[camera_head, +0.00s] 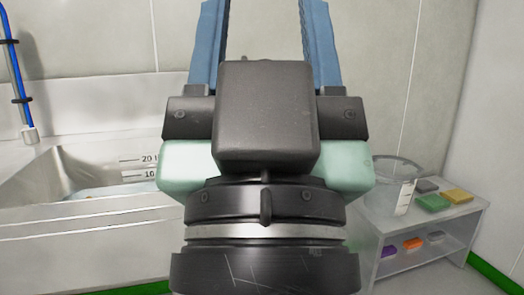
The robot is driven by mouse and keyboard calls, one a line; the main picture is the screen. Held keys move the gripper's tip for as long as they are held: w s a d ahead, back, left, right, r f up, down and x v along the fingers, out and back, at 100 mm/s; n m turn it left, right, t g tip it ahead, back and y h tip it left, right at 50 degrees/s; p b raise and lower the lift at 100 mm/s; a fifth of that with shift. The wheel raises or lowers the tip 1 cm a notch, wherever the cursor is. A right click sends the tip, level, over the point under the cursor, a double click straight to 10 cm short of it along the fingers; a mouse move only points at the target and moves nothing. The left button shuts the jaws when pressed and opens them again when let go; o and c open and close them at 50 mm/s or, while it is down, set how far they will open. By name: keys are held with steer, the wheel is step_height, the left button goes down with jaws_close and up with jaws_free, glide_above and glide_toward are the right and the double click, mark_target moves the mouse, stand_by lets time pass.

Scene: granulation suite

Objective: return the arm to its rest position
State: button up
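My gripper (265,12) fills the middle of the head view, seen from behind with its dark wrist and body at the bottom and centre. Its two blue fingers point up and stand wide apart, with only bare wall showing between them. The fingertips run to or past the top edge of the picture, so their very ends are not clearly seen. I see nothing held in the visible gap.
A steel sink (75,175) with volume marks is at the left, with a blue hose (14,60) above it. At the right, a low grey table (390,228) bears a clear container (405,183) and coloured blocks (432,202); more lie on its shelf. Walls close off the back and right.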

step_height(320, 180, up, 36)
steer(key=p, duration=3.4)
steer(key=shift+w+a, duration=0.15)
